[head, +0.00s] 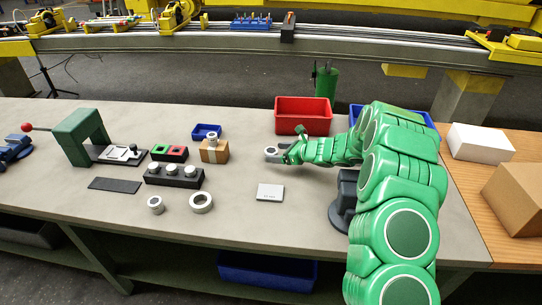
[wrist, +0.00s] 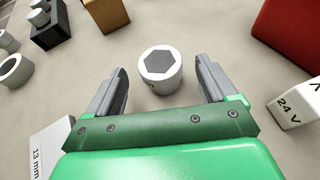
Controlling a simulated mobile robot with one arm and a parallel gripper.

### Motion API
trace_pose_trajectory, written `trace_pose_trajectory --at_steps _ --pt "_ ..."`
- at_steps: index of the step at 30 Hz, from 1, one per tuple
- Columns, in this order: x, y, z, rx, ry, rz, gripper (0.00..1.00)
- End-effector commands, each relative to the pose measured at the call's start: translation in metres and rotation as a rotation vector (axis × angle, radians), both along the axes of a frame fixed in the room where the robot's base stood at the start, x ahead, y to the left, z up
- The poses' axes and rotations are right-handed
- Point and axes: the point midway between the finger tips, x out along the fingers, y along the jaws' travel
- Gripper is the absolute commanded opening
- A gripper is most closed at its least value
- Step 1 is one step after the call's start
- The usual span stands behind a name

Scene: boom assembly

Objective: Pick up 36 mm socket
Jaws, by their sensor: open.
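A light grey, round socket with a dark hexagonal opening (wrist: 160,65) stands upright on the table. A mark on its side is too small to read, so I cannot confirm its size. In the head view it shows as a small pale ring (head: 270,151) at the tip of my arm. My gripper (wrist: 161,78) is open, with one grey finger on each side of the socket. Gaps show between the socket and both fingers. In the head view my gripper (head: 279,153) is small and partly merges with my green arm.
A red bin (head: 303,115) stands behind the gripper. A pale box marked 13 mm (wrist: 52,150) lies to the left, and a white block marked 24 V (wrist: 297,106) to the right. Two loose rings (head: 201,202) and a black holder (head: 174,179) are farther left.

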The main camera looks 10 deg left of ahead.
Motion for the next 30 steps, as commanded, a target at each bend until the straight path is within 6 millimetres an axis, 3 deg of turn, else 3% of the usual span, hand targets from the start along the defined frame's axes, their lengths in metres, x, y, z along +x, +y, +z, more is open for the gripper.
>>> trace_pose_trajectory --at_steps 5,15,23,24,30 --pt "0.003 0.008 -0.004 -0.001 0.001 0.001 0.85" --pt "0.019 0.041 -0.018 -0.001 -0.003 0.001 0.85" --pt "0.021 0.045 -0.019 0.0 -0.002 -0.001 0.85" --pt "0.021 0.045 -0.02 0.0 -0.002 -0.001 0.84" --pt "0.021 0.045 -0.02 0.0 -0.002 -0.001 0.53"
